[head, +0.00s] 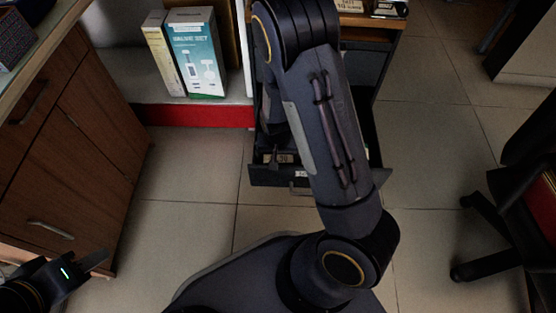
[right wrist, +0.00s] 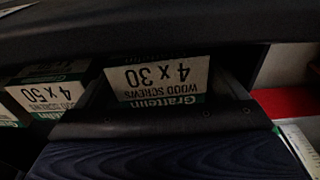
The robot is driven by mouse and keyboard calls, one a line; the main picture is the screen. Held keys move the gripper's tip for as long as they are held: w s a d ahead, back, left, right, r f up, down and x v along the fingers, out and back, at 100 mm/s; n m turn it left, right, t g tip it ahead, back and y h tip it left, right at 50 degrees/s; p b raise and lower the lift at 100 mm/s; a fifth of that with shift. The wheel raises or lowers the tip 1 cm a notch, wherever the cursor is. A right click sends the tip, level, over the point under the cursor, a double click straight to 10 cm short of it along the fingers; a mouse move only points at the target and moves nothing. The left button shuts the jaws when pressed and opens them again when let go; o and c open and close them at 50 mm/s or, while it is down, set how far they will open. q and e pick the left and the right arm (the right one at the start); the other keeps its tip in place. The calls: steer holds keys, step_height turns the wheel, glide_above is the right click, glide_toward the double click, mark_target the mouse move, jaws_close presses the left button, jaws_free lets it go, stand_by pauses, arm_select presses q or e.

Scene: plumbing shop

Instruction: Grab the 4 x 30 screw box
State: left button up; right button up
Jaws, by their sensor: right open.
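The 4 x 30 screw box (right wrist: 158,78), white and green with its label upside down, shows in the middle of the right wrist view. It sits in the open dark drawer; part of a pale label (head: 284,158) shows there in the head view. My right gripper (right wrist: 163,90) is open, with its dark fingers at the left and right of the box; I cannot tell whether they touch it. In the head view my right forearm hides most of the drawer and this gripper. My left gripper (head: 86,268) is low at the left, away from the drawer; its jaw gap is unclear.
A 4 x 50 screw box (right wrist: 48,97) lies left of the 4 x 30 box in the right wrist view. A wooden cabinet (head: 75,140) stands at the left. White and teal boxes (head: 196,52) stand on a shelf. A chair (head: 500,215) is at the right.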

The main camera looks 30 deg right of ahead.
steer(key=c, duration=0.9)
steer(key=shift+r, duration=0.1)
steer(key=shift+r, duration=0.1)
